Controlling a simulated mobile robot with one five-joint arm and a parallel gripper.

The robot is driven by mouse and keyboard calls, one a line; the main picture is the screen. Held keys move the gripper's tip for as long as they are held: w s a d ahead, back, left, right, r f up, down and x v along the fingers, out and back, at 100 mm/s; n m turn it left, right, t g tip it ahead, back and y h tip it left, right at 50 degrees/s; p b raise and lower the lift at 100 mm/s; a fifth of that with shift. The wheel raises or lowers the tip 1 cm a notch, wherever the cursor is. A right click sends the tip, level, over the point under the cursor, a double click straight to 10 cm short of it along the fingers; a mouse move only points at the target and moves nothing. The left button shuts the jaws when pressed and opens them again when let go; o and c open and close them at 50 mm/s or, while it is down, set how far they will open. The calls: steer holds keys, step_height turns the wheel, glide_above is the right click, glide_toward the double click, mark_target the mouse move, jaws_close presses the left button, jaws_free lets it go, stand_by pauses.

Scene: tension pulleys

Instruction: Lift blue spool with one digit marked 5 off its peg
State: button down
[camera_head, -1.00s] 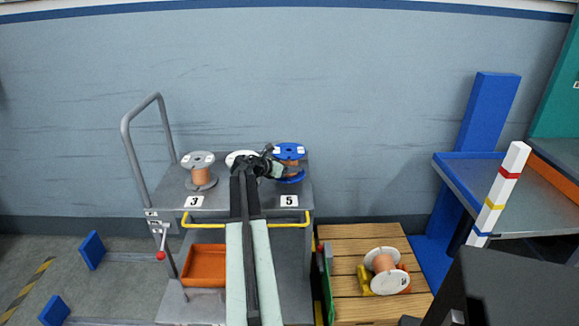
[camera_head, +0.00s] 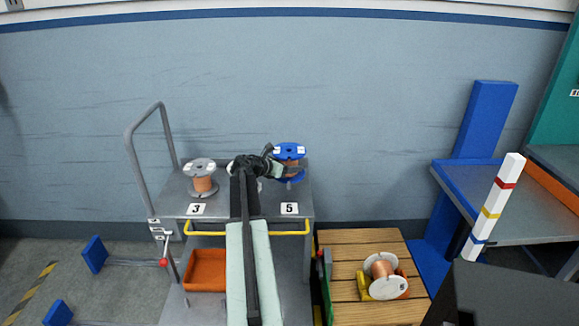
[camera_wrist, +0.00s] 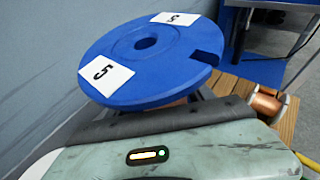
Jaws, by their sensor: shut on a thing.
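The blue spool (camera_head: 289,152) has blue flanges and copper-coloured wire, and stands upright over the right part of the trolley's top shelf (camera_head: 222,205), behind the label 5. In the wrist view its blue top flange (camera_wrist: 150,62) fills the upper middle, with two white labels reading 5, a centre hole and a notch in the rim. My gripper (camera_head: 282,169) reaches it from the left and is shut on it below the top flange. The fingertips are mostly hidden under the flange in the wrist view. The lower flange appears slightly above the shelf; I cannot clearly see the peg.
A grey spool (camera_head: 201,178) stands at the shelf's left, behind label 3. A white spool is mostly hidden behind my arm. A yellow rail (camera_head: 205,233) runs along the trolley front. A white spool (camera_head: 386,280) lies on the wooden pallet (camera_head: 360,240) at right. The wall is behind.

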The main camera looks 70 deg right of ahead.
steer(key=shift+r, duration=0.1)
stand_by(0.4)
steer(key=shift+r+p, duration=1.7)
steer(key=shift+p, duration=0.1)
steer(key=shift+r+p, duration=1.5)
step_height(320, 180, up, 4)
steer(key=p, duration=0.4)
step_height(320, 180, up, 19)
steer(key=p, duration=1.9)
glide_above(291, 150)
steer(key=shift+w+a, duration=0.2)
steer(key=shift+a, duration=0.15)
